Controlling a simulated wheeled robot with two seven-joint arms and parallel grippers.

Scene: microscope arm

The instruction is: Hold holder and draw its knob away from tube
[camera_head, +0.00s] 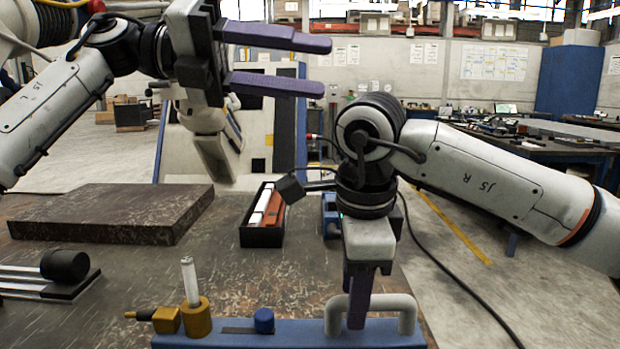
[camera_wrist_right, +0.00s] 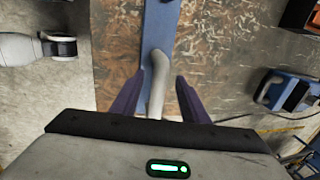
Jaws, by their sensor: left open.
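The holder (camera_head: 290,337) is a long blue base at the bottom of the head view with a pale grey handle (camera_head: 408,312) at its right. A white tube (camera_head: 189,282) stands upright in a yellow collar (camera_head: 197,319) at its left. My right gripper (camera_head: 356,325) points down at the handle. In the right wrist view its fingers (camera_wrist_right: 158,97) are apart on both sides of the handle (camera_wrist_right: 157,80), with gaps. My left gripper (camera_head: 322,67) is open and empty, high above the table.
A blue cap (camera_head: 264,320) sits on the holder. A thick brown slab (camera_head: 110,213) lies at the back left, with a black cylinder (camera_head: 65,265) on a rail stand before it. A black box (camera_head: 262,234) with red and white items stands behind. The table's middle is clear.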

